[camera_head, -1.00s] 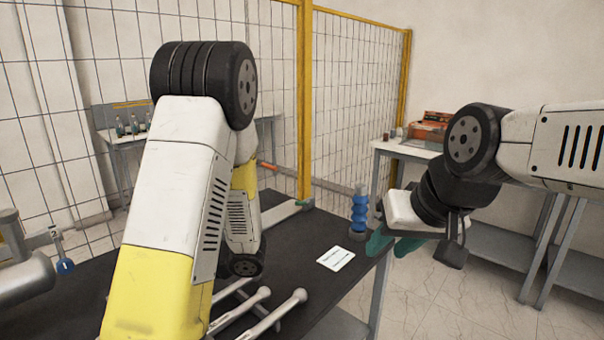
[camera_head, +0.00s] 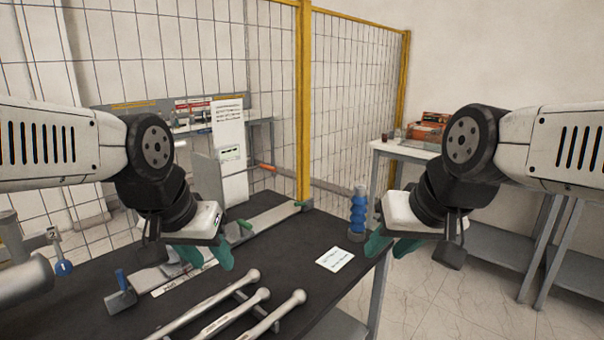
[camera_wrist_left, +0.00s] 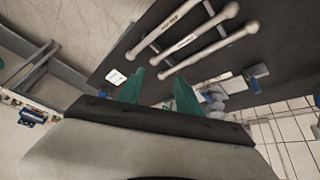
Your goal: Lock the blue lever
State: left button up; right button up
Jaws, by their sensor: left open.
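My left gripper (camera_head: 207,258) hangs over the middle of the dark table with its green fingers apart and empty. Its fingers (camera_wrist_left: 160,92) also show apart in the left wrist view. A blue round part marked 1 (camera_head: 64,267) is on a silver fitting at the far left, well left of the left gripper. A small blue upright handle (camera_head: 122,280) stands on a grey block nearer that gripper; it also shows in the left wrist view (camera_wrist_left: 261,70). I cannot tell which blue part is the lever. My right gripper (camera_head: 393,246) is open and empty beyond the table's right edge.
Several silver rods (camera_head: 235,313) lie at the table's front. A blue ribbed post (camera_head: 358,211) and a white card (camera_head: 335,258) are at the right. A grey stand (camera_head: 233,170) with papers rises behind the left gripper. A wire fence (camera_head: 345,100) closes the back.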

aim_at(127, 296)
jog(key=u, duration=1.05)
